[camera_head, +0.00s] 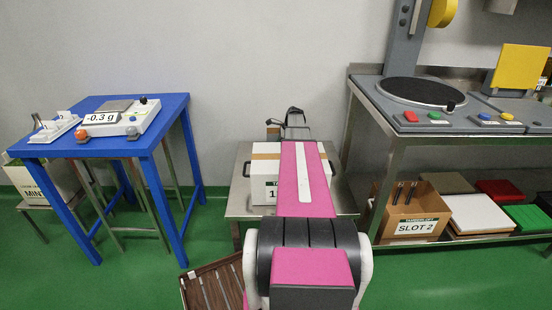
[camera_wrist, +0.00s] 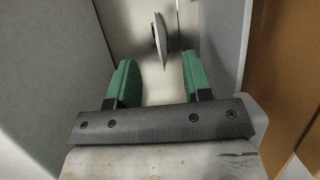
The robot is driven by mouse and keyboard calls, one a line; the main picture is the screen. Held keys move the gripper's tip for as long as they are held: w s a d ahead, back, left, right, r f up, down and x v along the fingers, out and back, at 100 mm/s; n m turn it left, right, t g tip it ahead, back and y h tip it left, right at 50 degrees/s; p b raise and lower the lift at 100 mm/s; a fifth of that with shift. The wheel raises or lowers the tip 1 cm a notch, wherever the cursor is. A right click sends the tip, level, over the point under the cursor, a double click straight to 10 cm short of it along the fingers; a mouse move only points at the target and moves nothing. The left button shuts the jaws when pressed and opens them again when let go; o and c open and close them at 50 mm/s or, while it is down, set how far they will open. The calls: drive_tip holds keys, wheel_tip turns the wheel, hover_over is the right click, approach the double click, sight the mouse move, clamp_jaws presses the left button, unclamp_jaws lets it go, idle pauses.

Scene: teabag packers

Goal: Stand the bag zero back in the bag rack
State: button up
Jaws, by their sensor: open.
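My gripper (camera_wrist: 155,85) is open in the wrist view, with green fingertips apart and nothing between their pads. A thin grey upright piece (camera_wrist: 160,40) stands just beyond and between the tips; I cannot tell whether it is bag zero. In the head view, a small white rack-like holder (camera_head: 54,130) with upright parts sits on the left of the blue table; I cannot tell whether it is the bag rack. My pink and white arm reaches forward over the middle table, and I cannot make out the gripper there.
Grey panels stand close on both sides of the gripper, with an orange-brown face (camera_wrist: 278,70) at right. A scale (camera_head: 120,118) reading -0.3 g is on the blue table (camera_head: 105,148). A labelled carton (camera_head: 263,165) sits on the steel table (camera_head: 238,205); a steel bench (camera_head: 440,143) is right.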

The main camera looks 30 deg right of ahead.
drive_tip(key=x, duration=0.5)
drive_tip(key=shift+a+f, duration=0.1)
drive_tip(key=shift+f, duration=0.3)
clamp_jaws()
